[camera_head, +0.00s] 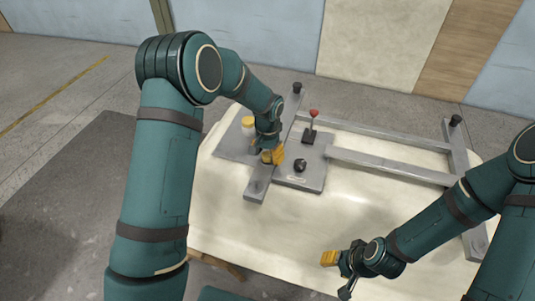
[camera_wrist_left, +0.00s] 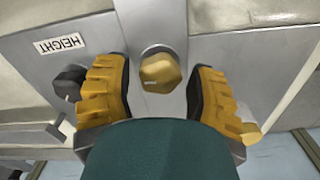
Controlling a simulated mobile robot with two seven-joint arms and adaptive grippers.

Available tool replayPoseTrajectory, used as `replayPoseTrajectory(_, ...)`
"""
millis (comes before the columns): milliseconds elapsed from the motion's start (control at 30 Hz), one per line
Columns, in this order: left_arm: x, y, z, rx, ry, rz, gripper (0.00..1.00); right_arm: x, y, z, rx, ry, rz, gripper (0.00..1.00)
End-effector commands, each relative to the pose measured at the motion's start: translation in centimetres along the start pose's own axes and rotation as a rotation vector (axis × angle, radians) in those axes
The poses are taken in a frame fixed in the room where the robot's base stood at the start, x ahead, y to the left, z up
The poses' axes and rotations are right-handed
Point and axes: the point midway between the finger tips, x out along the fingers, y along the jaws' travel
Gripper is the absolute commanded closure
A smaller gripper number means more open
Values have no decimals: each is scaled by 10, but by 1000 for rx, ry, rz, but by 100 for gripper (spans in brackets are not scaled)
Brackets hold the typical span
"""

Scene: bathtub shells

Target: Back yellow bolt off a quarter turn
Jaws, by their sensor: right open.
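The yellow bolt (camera_wrist_left: 159,72) has a hexagonal head and stands on a grey metal plate in the left wrist view. My left gripper (camera_wrist_left: 161,75) is open, with one yellow-padded finger on each side of the bolt head and visible gaps between. In the head view my left gripper (camera_head: 270,157) is low over the grey fixture and the bolt cannot be made out behind it. My right gripper (camera_head: 336,274) is open and empty over the front of the pale tabletop.
A black knob (camera_head: 300,165) and a red-tipped lever (camera_head: 312,122) stand right of my left gripper. A yellow cap (camera_head: 249,122) stands behind it to the left. A "HEIGHT" label (camera_wrist_left: 59,44) is on the plate. Grey rails (camera_head: 385,166) extend right; the front tabletop (camera_head: 270,240) is clear.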

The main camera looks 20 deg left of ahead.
Motion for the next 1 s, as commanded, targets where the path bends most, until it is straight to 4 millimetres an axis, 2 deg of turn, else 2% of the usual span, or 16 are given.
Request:
replayPoseTrajectory(333,-1,0,0,1,0,0,30,0,0,0,0,0,0,53)
replayPoseTrajectory(467,-10,0,-1,0,3,-1,30,0,0,0,0,0,0,53)
replayPoseTrajectory(567,-25,0,-1,1,4,-1,30,0,0,0,0,0,0,53)
replayPoseTrajectory(800,-74,0,-1,0,5,-1,30,0,0,0,0,0,0,53)
replayPoseTrajectory(1000,-106,0,-1,1,2,-1,30,0,0,0,0,0,0,53)
